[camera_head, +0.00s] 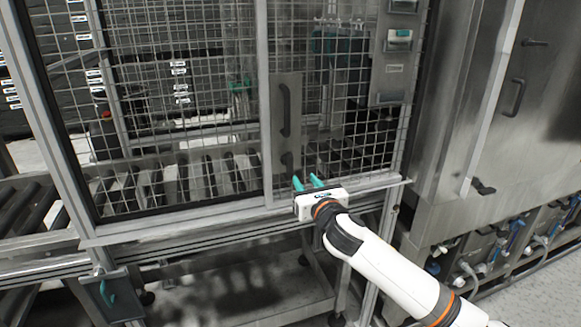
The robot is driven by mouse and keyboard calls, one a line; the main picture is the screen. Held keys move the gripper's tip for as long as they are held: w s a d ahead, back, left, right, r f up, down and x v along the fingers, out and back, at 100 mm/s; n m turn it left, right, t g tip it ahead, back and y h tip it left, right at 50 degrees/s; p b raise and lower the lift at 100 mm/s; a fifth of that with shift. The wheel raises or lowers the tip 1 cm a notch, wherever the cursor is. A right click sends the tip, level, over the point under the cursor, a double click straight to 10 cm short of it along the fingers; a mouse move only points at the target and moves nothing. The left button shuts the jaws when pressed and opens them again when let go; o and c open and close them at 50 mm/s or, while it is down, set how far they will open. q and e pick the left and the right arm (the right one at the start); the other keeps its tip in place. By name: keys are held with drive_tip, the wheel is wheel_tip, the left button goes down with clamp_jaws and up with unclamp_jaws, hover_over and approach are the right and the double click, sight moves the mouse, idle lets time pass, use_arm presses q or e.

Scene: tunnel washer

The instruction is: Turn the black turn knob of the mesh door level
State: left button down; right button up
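The mesh door (190,100) stands in front of me in a grey metal frame. A grey lock plate (276,135) sits on its upright edge, with a black bar handle (285,108) on it. Below the handle is the small black turn knob (287,160); it looks closer to upright than level, but its exact angle is hard to tell. My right gripper (307,182) is just below and slightly right of the knob in the picture. Its two teal fingers are apart with nothing between them. My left gripper is not in view.
A control box (397,50) with teal parts is on the frame at upper right. A steel cabinet (500,130) stands right of the door. A roller conveyor (180,180) lies behind the mesh. A frame rail (190,225) runs below the door. A dark plate with a teal handle (107,292) is at lower left.

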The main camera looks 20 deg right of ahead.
sight(292, 164)
drive_tip(key=w, duration=0.6)
drive_tip(key=w+p, duration=0.1)
drive_tip(key=w, duration=0.2)
drive_tip(key=shift+w+a+r, duration=0.1)
drive_tip(key=shift+w+a, duration=0.25)
drive_tip(key=shift+a, duration=0.05)
clamp_jaws()
